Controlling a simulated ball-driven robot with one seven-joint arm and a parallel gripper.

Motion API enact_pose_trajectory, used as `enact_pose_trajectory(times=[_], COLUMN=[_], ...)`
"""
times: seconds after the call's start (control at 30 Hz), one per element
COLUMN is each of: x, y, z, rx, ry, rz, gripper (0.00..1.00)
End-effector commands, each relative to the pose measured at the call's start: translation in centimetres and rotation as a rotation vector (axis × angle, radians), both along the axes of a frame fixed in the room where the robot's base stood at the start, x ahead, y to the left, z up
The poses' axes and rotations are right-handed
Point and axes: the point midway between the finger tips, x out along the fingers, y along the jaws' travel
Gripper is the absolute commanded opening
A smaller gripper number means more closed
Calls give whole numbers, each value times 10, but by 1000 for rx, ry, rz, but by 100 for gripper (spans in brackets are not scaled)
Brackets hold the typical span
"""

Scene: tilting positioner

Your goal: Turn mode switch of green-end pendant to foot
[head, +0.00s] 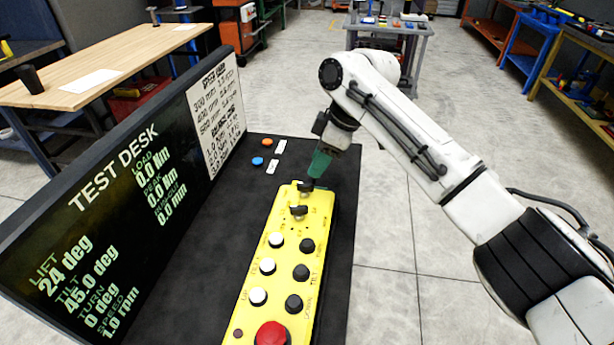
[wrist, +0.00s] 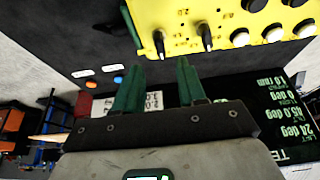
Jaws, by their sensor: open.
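The yellow pendant (head: 262,245) lies on the dark desk top, its far end away from me. In the wrist view the pendant (wrist: 228,15) shows a green strip (wrist: 129,24) at one end. Two black rotary knobs sit near that end: the end knob (wrist: 158,43) and a second knob (wrist: 206,38). Their labels are too small to read, so I cannot tell which is the mode switch. My gripper (wrist: 158,64) is open and empty, its green fingers pointing toward the end knob. In the head view my gripper (head: 314,176) is at the pendant's far end, partly hiding it.
White buttons (head: 267,266) and black buttons (head: 301,272) line the pendant, with a red stop button (head: 271,335) at the near end. A test desk display (head: 120,215) stands on the left. Orange and blue buttons (head: 258,161) lie beyond.

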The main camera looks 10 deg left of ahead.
Motion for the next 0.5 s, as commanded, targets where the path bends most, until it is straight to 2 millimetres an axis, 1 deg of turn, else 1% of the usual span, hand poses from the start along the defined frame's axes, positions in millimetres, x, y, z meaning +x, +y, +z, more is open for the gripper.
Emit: enact_pose_trajectory(times=[0.03, 0.2, 0.4, 0.5], x=[0, 0, 0, 1], y=[4, 15, 24, 25], z=[-10, -37, -58, -62], rx=[-2, -2, -2, 0], ry=[2, 4, 1, 0], rz=[0, -1, -1, -1], gripper=[40, 40, 40, 40])
